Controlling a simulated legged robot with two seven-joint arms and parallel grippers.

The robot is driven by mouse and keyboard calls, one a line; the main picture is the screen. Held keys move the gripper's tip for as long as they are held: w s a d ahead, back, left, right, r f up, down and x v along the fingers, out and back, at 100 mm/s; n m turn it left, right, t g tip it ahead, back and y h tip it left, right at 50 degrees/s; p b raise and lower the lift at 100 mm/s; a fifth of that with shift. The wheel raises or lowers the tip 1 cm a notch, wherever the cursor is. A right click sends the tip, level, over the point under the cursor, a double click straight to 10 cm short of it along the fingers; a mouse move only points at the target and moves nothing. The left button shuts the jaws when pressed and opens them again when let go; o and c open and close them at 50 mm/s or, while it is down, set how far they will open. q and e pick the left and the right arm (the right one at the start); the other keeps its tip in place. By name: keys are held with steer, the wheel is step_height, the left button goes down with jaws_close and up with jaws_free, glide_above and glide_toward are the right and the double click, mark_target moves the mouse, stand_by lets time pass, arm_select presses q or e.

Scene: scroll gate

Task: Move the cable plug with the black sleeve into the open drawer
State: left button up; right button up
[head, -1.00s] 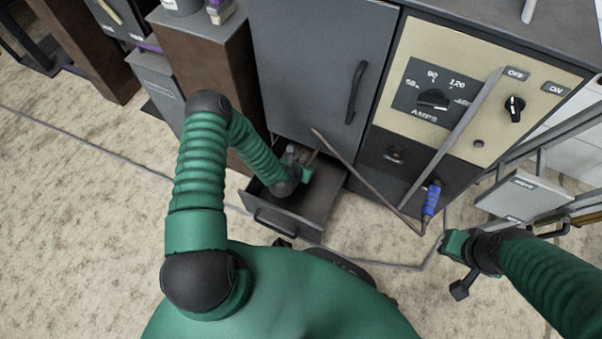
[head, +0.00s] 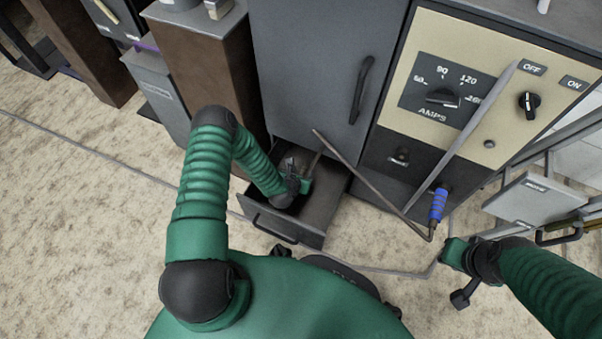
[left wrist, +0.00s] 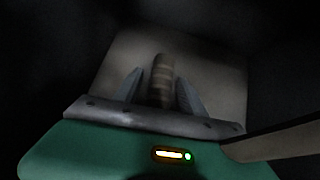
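The open drawer (head: 315,232) juts out at the foot of the grey cabinet. My left gripper (head: 300,182) reaches down into it. In the left wrist view a ribbed, brownish-dark plug (left wrist: 161,82) stands between the fingers of my left gripper (left wrist: 161,92), with narrow gaps on both sides, so the fingers look open around it. The pale surface beyond seems to be the drawer's inside. In the head view my arm hides the plug, and its sleeve colour is unclear in the dim wrist view. My right gripper (head: 452,252) is at the right, away from the drawer; its fingers are unclear.
A brown cable (head: 365,180) runs from above the drawer to the blue-sleeved plug (head: 438,205) at the dark lower panel. A long grey bar (head: 465,130) slants across the AMPS panel. A brown pillar (head: 205,85) stands left of the cabinet. A cart is at the right.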

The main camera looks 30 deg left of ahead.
arm_select(q)
steer(key=shift+d, duration=0.15)
steer(key=shift+r+p, duration=0.35)
steer(key=shift+r, duration=0.1)
steer(key=s+d+r+n+g+p, duration=0.2)
steer(key=s+r+n, duration=0.3)
steer(key=r+n, duration=0.6)
steer(key=s+d+r+n+g+h+p, duration=0.1)
steer(key=s+d+r+n+g+p, duration=0.1)
steer(key=s+r+n, duration=0.4)
steer(key=s+d+r+n+g+p, duration=0.2)
steer(key=s+r+n, duration=0.4)
steer(key=r+n, duration=1.1)
step_height(320, 180, up, 4)
steer(key=shift+s+d+r+h+p, duration=0.1)
steer(key=shift+s+d+h+p, duration=0.2)
steer(key=shift+d+p, duration=0.45)
